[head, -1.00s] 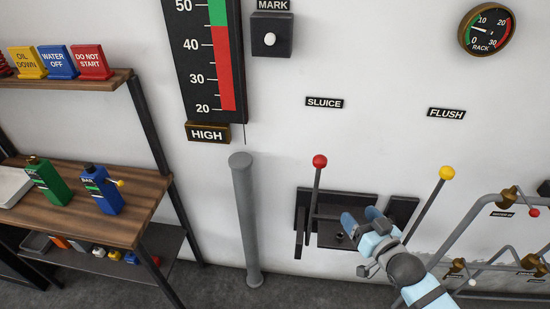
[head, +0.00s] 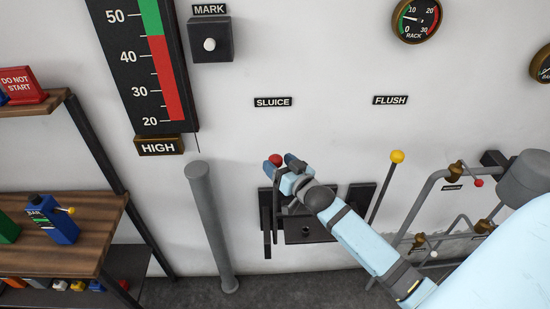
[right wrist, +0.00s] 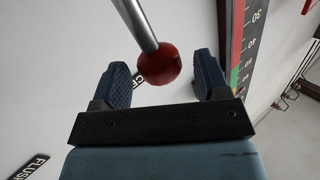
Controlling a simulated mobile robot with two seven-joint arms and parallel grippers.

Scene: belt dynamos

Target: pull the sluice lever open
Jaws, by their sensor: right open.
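The sluice lever has a red ball knob (head: 276,160) on a grey rod, under the SLUICE label (head: 273,102). Most of its rod is hidden behind my right gripper and arm in the head view. My right gripper (head: 283,162) is at the knob's height, its fingers apart. In the right wrist view, the red knob (right wrist: 158,64) and its rod lie between the two open fingers of the gripper (right wrist: 160,85), with gaps on both sides. The fingers do not appear to touch it. My left gripper is not in view.
The flush lever with a yellow knob (head: 397,156) stands to the right, beside grey pipes (head: 425,205) with brass valves. A grey post (head: 212,225) stands to the left. A wooden shelf (head: 85,235) holds bottles at far left.

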